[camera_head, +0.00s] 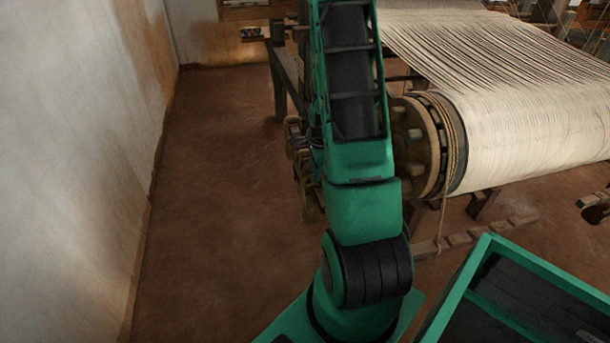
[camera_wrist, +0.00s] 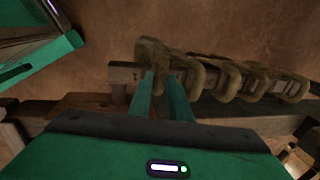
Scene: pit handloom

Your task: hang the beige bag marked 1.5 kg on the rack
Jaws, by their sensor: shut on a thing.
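In the wrist view, my gripper (camera_wrist: 162,78) reaches with its two green fingers to the near end of a row of beige-brown looped things. It is shut on the nearest one, a beige bag by its colour (camera_wrist: 152,50); no 1.5 kg mark is legible. A wooden bar (camera_wrist: 124,73), which looks like the rack, runs behind the fingers and on to the right. I cannot tell whether the held bag touches the bar. In the head view, my arm hides the gripper; part of the row (camera_head: 301,150) shows just left of the arm.
Several similar looped things (camera_wrist: 232,82) sit close together along the bar, right of my fingers. The loom's warp roller (camera_head: 530,125) with its round wooden end (camera_head: 415,145) stands right of my arm. A pale wall (camera_head: 70,150) is on the left, with clear brown floor (camera_head: 215,190) between.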

